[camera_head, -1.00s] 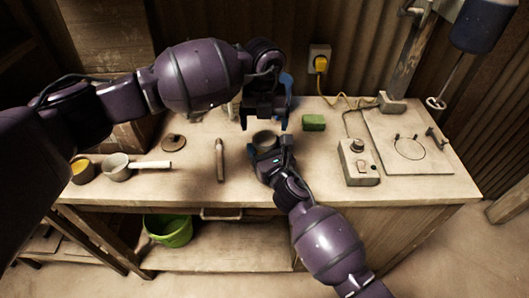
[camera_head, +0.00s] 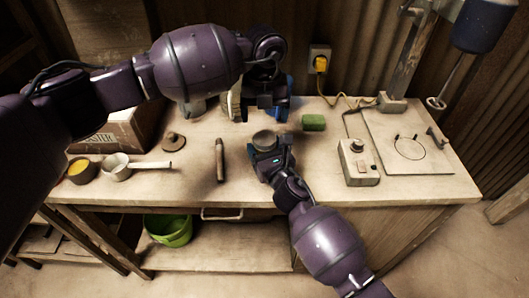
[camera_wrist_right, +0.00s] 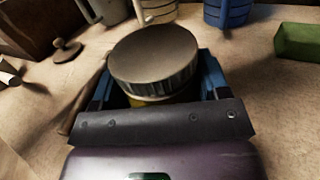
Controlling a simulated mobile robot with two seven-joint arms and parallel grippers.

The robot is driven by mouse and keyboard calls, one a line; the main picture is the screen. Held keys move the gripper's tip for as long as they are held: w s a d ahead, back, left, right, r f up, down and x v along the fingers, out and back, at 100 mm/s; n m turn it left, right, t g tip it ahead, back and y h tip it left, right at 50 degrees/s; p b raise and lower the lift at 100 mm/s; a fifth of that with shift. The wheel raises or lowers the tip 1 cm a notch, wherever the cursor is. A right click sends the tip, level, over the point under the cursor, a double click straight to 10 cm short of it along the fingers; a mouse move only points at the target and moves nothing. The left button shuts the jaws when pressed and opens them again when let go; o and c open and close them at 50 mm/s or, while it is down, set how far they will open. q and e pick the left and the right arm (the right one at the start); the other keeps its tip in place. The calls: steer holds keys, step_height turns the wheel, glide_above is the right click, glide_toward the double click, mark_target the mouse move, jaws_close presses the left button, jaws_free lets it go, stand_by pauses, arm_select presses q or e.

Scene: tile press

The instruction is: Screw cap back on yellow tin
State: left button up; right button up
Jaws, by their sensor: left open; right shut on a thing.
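The yellow tin (camera_wrist_right: 150,101) stands upright between the blue fingers of my right gripper (camera_wrist_right: 160,92), which is shut on it. Only a thin yellow strip of its side shows below the cap. The grey-brown cap (camera_wrist_right: 153,60) with a ridged edge sits on top of the tin and looks about level. Whether its thread is tight cannot be told. The cap also shows in the head view (camera_head: 265,137), just beyond my right gripper (camera_head: 266,150). My left gripper (camera_head: 265,113) is open and empty, behind and above the cap, apart from it.
A green block (camera_head: 313,122) lies right of the tin. A control box (camera_head: 358,163) and a board (camera_head: 408,140) are farther right. A dark rod (camera_head: 220,160), a white-handled pan (camera_head: 117,167), a knobbed lid (camera_head: 173,142) and a wooden box (camera_head: 117,132) are to the left.

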mark_target(264, 137)
arm_select(q)
step_height(264, 137, down, 7)
steer(key=shift+f, duration=0.15)
steer(key=shift+c, duration=0.3)
steer(key=c, duration=0.9)
steer(key=o, duration=1)
steer(key=shift+o, duration=0.2)
steer(key=shift+r, duration=2.3)
steer(key=shift+o, duration=1)
step_height(264, 137, up, 12)
